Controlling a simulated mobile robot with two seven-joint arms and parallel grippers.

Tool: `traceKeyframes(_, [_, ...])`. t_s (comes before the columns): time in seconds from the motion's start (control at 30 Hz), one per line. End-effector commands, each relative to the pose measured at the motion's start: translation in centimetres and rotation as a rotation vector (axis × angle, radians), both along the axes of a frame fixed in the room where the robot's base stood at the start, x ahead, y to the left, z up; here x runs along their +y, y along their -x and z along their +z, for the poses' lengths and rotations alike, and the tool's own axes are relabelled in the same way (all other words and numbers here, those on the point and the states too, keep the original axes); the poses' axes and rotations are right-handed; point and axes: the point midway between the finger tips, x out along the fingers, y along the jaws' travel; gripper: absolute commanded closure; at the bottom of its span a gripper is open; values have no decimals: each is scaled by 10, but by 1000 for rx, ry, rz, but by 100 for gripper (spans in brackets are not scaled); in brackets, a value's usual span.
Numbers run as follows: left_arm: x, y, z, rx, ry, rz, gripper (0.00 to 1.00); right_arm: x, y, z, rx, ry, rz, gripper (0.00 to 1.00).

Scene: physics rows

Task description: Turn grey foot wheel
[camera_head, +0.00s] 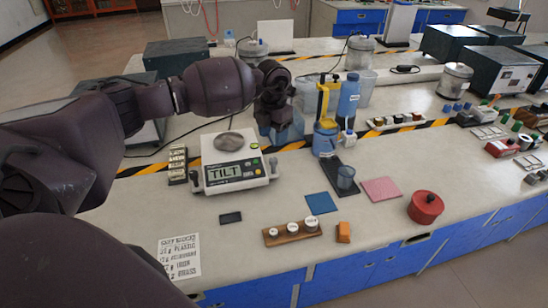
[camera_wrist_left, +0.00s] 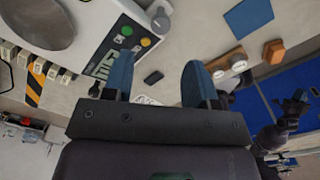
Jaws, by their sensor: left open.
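The white balance (camera_head: 232,165) stands on the bench, its display reading TILT. A round metal pan (camera_head: 229,142) is on top. A grey foot wheel (camera_head: 273,166) sits at its front right corner and another dark grey foot wheel (camera_head: 196,190) at its front left. My left gripper (camera_head: 284,130) is above the bench, behind and right of the balance, pointing down. In the left wrist view, its two blue fingers (camera_wrist_left: 160,82) are apart with nothing between them. The balance corner and a grey wheel (camera_wrist_left: 162,17) show beyond them. A dark jointed shape, seemingly my right gripper (camera_wrist_left: 295,105), is at the right edge.
A wooden block with weights (camera_head: 292,232), an orange block (camera_head: 343,232), a blue pad (camera_head: 321,203) and a dark small box (camera_head: 230,217) lie in front. A blue bottle (camera_head: 348,100) and yellow stand (camera_head: 326,105) are right of the gripper. A printed sheet (camera_head: 179,257) lies front left.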

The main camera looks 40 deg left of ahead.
Motion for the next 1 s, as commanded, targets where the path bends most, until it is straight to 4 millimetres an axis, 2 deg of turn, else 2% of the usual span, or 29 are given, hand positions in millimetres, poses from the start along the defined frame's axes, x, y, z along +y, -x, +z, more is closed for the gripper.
traceKeyframes(0.1, [-1,1,-24,4,3,0,47,0,1,-3,4,0,0,100])
traceKeyframes(0.3, [-1,1,-58,4,3,-1,47,0,3,-7,11,1,0,100])
traceKeyframes(0.5, [-1,0,-79,1,3,0,47,-1,4,-8,13,2,0,100])
traceKeyframes(0.67, [-1,0,-86,0,3,-1,47,-1,3,-7,11,2,1,100])
traceKeyframes(0.93, [-1,0,-87,-1,3,-2,47,-1,3,-6,8,1,1,100])
traceKeyframes(0.97, [-1,0,-87,-1,3,-2,49,-1,3,-6,8,1,1,100])
traceKeyframes(1.0, [-1,0,-87,-1,3,-1,55,-1,3,-6,8,1,1,100])
